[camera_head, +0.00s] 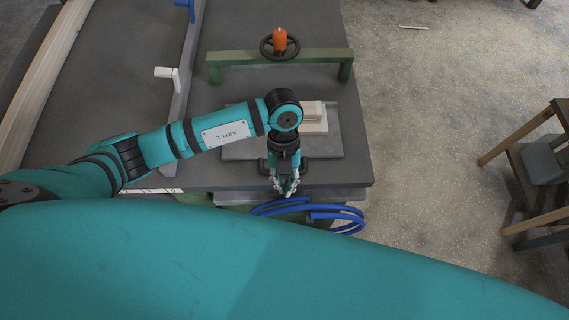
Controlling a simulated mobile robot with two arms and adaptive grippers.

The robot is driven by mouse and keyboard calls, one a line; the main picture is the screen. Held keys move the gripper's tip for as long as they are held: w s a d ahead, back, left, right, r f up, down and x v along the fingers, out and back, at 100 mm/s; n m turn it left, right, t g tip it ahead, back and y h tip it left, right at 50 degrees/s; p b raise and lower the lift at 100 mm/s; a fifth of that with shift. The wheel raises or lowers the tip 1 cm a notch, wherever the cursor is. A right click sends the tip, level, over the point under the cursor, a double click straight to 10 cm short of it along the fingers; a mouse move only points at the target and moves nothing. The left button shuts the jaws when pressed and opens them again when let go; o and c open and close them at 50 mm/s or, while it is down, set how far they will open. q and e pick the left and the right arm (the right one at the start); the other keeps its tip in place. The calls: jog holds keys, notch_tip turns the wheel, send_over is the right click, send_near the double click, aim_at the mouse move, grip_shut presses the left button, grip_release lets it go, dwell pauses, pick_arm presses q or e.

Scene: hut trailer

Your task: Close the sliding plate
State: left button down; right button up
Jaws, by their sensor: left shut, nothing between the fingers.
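The sliding plate (332,138) is a flat grey plate on the dark grey table top. A black handle (303,167) sits at its near edge. My left arm reaches in from the left, and my left gripper (286,187) points down at the handle, near the table's front edge. Its fingers look shut, with nothing between them. I cannot tell whether they touch the handle. Light wooden blocks (313,112) lie on the plate, partly hidden behind my arm. My right gripper is not in view.
A green frame (318,56) with a black handwheel (266,47) and orange knob stands behind the plate. A blue hose (338,212) lies coiled below the front edge. A wooden chair (535,170) stands at the right. The floor between is clear.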

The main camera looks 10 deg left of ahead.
aim_at(284, 178)
pick_arm(q)
jog(key=w+f, duration=0.1)
jog(key=w+a+f+p, duration=0.1)
jog(key=w+f, duration=0.1)
jog(key=shift+f, duration=0.15)
dwell(0.5)
